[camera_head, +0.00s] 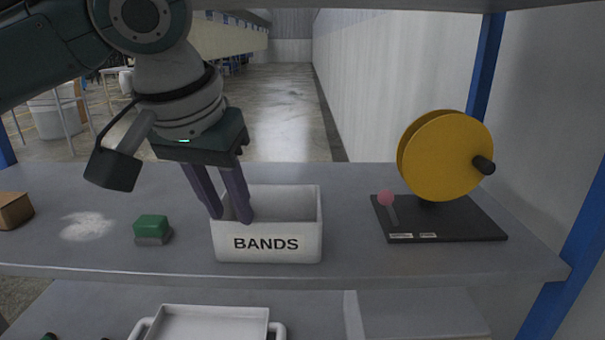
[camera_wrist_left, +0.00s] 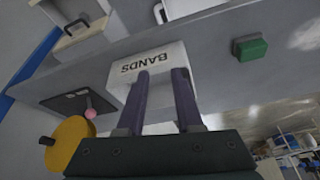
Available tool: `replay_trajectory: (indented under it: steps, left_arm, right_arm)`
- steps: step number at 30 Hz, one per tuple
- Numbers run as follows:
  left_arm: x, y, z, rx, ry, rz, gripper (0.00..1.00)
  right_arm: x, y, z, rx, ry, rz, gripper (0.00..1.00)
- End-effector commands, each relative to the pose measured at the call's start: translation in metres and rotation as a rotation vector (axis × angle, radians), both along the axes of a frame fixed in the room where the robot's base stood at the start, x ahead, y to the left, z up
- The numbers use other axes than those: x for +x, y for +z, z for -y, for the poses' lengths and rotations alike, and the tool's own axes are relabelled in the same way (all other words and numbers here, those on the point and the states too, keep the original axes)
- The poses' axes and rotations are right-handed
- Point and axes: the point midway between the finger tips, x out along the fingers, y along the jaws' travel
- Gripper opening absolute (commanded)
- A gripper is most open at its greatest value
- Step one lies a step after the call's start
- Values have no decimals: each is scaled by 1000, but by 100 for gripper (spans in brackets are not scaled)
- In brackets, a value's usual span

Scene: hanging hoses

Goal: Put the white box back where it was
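The white box (camera_head: 268,242), labelled BANDS, stands upright on the grey shelf, with an open top that looks empty. It also shows upside down in the wrist view (camera_wrist_left: 155,62). My left gripper (camera_head: 231,218) points down at the box's left part, its two fingers apart. One fingertip is by the left wall and the other looks to be at or inside the opening. In the wrist view the fingers (camera_wrist_left: 162,74) have a clear gap between them. I cannot tell whether they touch the box. My right gripper is not in view.
A green block (camera_head: 152,228) and a pale powdery patch (camera_head: 87,226) are left of the box, with a brown block (camera_head: 14,211) farther left. A yellow wheel (camera_head: 446,156) on a black base (camera_head: 450,226) stands right. A white tray (camera_head: 212,325) is on the lower shelf.

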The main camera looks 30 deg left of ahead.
Motion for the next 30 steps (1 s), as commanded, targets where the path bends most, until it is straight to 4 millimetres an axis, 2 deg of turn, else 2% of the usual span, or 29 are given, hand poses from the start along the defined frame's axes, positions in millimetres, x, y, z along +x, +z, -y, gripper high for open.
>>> replay_trajectory:
  steps: [1,4,6,9,15,18,21,30]
  left_arm:
    - [-14,-23,28,-26,-104,-19,35]
    - [-44,-53,73,-62,-289,-12,35]
    - [-67,-67,95,-82,-377,0,35]
    - [-101,-82,109,-89,-443,9,35]
    - [-157,-96,98,-28,-461,-31,35]
    - [-173,-99,90,2,-460,-56,35]
    - [-179,-100,86,17,-460,-66,35]
    - [-179,-100,86,18,-463,-67,35]
  right_arm:
    - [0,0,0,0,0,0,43]
    - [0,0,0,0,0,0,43]
    - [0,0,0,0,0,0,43]
    - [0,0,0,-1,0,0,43]
    - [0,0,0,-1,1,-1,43]
    - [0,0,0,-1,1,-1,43]
    - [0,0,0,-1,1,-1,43]
    - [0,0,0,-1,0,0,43]
